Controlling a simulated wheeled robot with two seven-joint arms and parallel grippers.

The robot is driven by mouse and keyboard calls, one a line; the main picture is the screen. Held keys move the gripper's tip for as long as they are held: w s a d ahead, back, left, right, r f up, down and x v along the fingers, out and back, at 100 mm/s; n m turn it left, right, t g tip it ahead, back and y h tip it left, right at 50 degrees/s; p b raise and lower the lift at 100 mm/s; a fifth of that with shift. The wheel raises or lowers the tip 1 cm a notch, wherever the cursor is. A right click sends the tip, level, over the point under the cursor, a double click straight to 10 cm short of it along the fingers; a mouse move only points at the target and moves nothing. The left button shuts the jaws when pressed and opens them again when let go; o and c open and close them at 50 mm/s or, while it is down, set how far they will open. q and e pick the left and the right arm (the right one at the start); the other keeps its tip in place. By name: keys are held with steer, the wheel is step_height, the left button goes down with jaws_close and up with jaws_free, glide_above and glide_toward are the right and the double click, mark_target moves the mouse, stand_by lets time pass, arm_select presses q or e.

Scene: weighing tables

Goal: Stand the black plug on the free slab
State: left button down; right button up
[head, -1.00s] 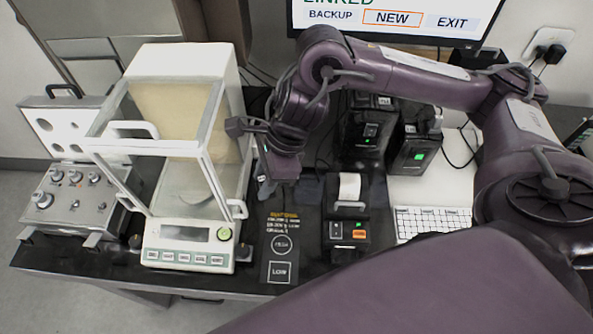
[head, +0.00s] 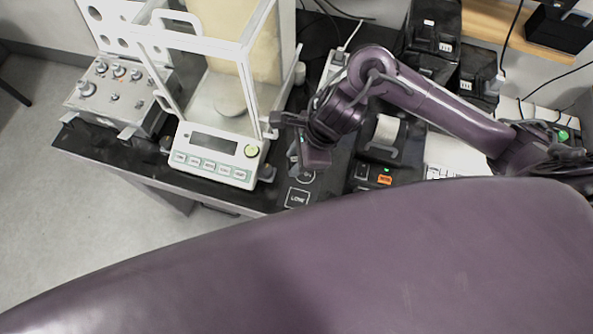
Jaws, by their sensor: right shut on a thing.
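My right gripper (head: 294,152) is over the black worktop, just right of the white balance (head: 215,155). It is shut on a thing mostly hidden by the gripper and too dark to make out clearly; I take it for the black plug. Below the gripper is a dark flat panel (head: 297,197) with a circle and a square marked LOW. The gripper covers its upper part. I cannot tell which surface is the free slab. My left gripper is not in view.
A grey knobbed box (head: 115,90) stands left of the balance. A small printer (head: 385,150) with a paper roll stands right of the gripper. Black boxes (head: 432,40) are behind it. A large purple link of mine hides the lower picture and the worktop's front right.

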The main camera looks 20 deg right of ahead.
steer(key=shift+f, duration=3.55)
steer(key=shift+f+b, duration=0.25)
steer(key=shift+b, duration=0.05)
steer(key=o, duration=1)
steer(key=shift+r, duration=0.1)
steer(key=shift+w+d+r+p, duration=0.1)
steer(key=shift+r+p, duration=0.25)
steer(key=shift+r, duration=0.05)
steer(key=v, duration=1.1)
steer(key=shift+d+r, duration=0.1)
steer(key=shift+r, duration=0.1)
